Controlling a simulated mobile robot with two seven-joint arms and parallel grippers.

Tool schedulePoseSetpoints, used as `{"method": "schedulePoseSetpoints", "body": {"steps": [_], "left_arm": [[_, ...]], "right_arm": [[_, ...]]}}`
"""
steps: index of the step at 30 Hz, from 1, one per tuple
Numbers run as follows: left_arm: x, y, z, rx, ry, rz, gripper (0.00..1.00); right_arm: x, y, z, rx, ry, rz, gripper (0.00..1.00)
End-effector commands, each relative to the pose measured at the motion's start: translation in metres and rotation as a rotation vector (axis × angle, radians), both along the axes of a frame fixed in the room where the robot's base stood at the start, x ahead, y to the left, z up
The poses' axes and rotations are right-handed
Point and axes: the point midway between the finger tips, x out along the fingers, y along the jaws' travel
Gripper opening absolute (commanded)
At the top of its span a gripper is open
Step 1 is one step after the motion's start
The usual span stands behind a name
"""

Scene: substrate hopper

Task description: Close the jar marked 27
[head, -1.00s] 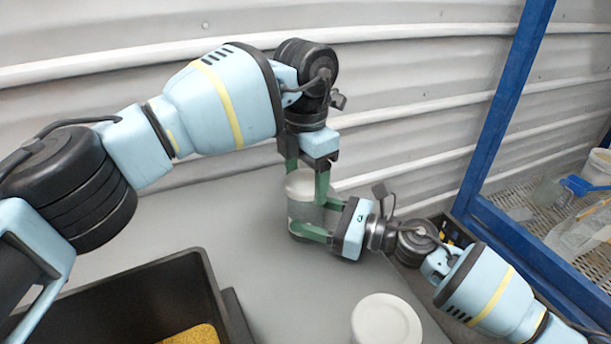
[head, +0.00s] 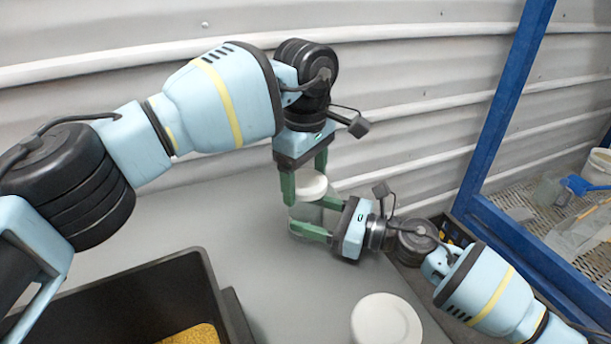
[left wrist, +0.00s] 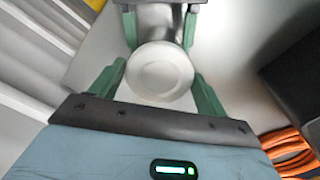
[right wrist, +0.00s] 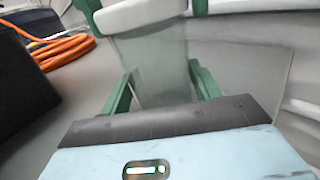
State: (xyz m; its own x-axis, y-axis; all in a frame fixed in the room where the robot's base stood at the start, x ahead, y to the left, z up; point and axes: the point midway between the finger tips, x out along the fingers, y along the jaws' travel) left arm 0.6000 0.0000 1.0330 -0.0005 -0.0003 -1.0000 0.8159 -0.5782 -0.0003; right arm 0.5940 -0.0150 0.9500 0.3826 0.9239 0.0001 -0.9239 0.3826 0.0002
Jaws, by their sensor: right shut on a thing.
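A clear jar (right wrist: 155,70) stands on the grey table; no number on it is readable. Its white round lid (head: 311,187) is at the jar's mouth, as the right wrist view (right wrist: 138,14) also shows; I cannot tell how tightly it is seated. My left gripper (head: 308,188) points down from above, with its green fingers on either side of the lid and slightly apart from it in the left wrist view (left wrist: 160,70). My right gripper (head: 318,222) reaches in from the right and is shut on the jar's body.
A second white round lidded container (head: 386,320) stands at the front of the table. A black bin (head: 130,300) with yellow granules is at the front left. A blue frame (head: 505,110) and a mesh shelf (head: 535,205) with containers are at right. Corrugated wall is behind.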

Motion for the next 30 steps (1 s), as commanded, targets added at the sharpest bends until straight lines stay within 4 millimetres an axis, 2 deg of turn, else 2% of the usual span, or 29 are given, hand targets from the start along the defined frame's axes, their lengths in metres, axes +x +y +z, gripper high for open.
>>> {"method": "schedulePoseSetpoints", "body": {"steps": [1,3,14,24,30], "left_arm": [[0.000,0.000,0.000,0.000,0.000,0.001,0.82],[0.000,0.000,0.000,0.000,0.000,0.001,0.91],[0.000,0.000,0.004,0.000,-0.001,0.003,0.91],[0.000,0.000,0.041,0.000,-0.002,0.003,0.91],[0.000,0.000,0.045,0.000,0.000,0.003,0.91]], "right_arm": [[0.000,0.000,0.000,0.000,0.000,-0.001,0.00],[0.000,0.000,0.000,0.000,0.000,-0.001,0.00],[0.000,0.000,0.000,0.000,0.000,-0.001,0.00],[0.000,0.000,0.000,0.000,0.000,-0.001,0.00],[0.000,0.000,0.000,0.000,0.000,-0.001,0.00]]}}
